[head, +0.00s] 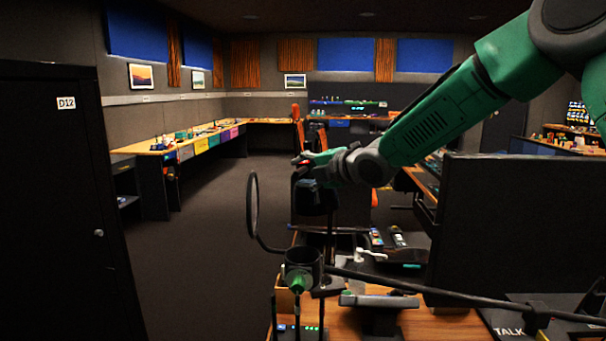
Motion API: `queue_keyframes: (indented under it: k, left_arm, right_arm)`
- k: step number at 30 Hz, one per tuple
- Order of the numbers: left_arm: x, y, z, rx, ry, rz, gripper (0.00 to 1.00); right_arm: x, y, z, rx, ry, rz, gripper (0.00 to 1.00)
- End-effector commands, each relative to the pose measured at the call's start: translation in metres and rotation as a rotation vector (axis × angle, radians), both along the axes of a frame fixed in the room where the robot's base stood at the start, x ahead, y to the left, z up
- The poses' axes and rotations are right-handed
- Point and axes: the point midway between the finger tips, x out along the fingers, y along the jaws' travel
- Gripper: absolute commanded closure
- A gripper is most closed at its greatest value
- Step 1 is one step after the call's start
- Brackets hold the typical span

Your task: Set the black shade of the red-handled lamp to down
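My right arm comes in from the upper right, and its gripper (308,160) is small and dark at the arm's far end. A small red part (300,163), which looks like the lamp's red handle, shows right at this gripper. Just below it is a dark shape that looks like the black shade (316,199), above a thin dark upright stem (330,240). The arm and the gripper hide part of the lamp, so I cannot tell the shade's tilt, whether the gripper touches the handle, or whether its fingers are closed. My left gripper is not in view.
A black round hoop (252,205) and a dark cup-like holder (303,257) with a green part stand in front of the lamp. A dark boom (440,291) crosses the wooden desk (445,325). A large black screen (515,230) stands right. Open floor lies left.

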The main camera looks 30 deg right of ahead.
Motion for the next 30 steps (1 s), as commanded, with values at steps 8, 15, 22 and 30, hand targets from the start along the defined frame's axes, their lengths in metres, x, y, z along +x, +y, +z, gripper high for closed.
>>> queue_keyframes:
  k: [8, 15, 22, 30]
  left_arm:
    - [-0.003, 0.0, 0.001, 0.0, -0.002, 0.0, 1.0]
    - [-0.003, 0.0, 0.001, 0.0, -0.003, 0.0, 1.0]
    - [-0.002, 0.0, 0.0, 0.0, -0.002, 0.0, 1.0]
    - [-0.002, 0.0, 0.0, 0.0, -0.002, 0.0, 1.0]
  right_arm:
    - [-0.017, -0.006, 0.005, 0.001, -0.001, 0.0, 0.66]
    - [-0.064, -0.02, 0.02, 0.002, -0.002, -0.001, 0.66]
    - [-0.098, -0.031, 0.03, 0.0, 0.0, 0.0, 0.66]
    - [-0.109, -0.034, 0.032, 0.001, 0.003, 0.0, 0.66]
